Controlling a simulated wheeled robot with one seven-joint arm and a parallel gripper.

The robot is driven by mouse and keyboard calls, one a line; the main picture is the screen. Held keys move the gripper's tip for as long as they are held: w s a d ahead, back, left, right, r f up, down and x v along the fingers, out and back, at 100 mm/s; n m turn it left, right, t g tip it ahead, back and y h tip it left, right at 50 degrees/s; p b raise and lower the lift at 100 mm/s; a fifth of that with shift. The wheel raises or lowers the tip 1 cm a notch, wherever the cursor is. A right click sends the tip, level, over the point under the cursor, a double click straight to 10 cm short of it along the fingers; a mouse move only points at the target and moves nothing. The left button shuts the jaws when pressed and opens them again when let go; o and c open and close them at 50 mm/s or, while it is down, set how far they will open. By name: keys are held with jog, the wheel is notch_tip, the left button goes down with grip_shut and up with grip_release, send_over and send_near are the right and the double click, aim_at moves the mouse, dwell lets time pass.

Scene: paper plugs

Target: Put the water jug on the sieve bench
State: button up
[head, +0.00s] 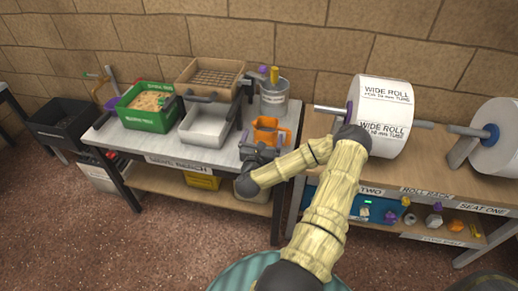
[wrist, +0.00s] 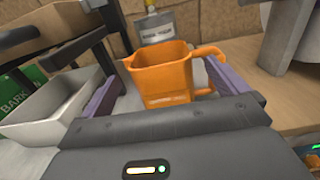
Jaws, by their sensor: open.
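The orange water jug (head: 265,130) stands upright on the right part of the sieve bench (head: 122,139), near its right edge. In the wrist view the jug (wrist: 160,78) sits between the two purple fingers of my gripper (wrist: 160,88), with its handle to the right. Gaps show between the jug and the fingers, and the gripper is open. In the head view my gripper (head: 258,150) is at the bench's front right, just in front of the jug, and my arm partly hides the bench edge.
A grey bucket (head: 273,98) stands behind the jug. A white tray (head: 206,124), a brown sieve box (head: 210,78) and a green bark crate (head: 145,107) are to its left. The roll rack with a wide roll (head: 384,110) stands at right.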

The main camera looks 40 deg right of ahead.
jog(key=shift+v, duration=1)
jog(key=shift+a+f, duration=0.15)
jog(key=shift+f, duration=0.15)
jog(key=shift+s+a+f+b, duration=0.1)
jog(key=shift+s+a+b, duration=0.05)
jog(key=shift+a+b, duration=0.3)
jog(key=shift+s+a+r, duration=0.2)
jog(key=shift+s+a, duration=0.3)
jog(key=shift+s, duration=0.15)
jog(key=shift+s+a+r, duration=0.2)
jog(key=shift+s+a, duration=0.35)
jog(key=shift+s, duration=0.05)
jog(key=shift+w+a, duration=0.1)
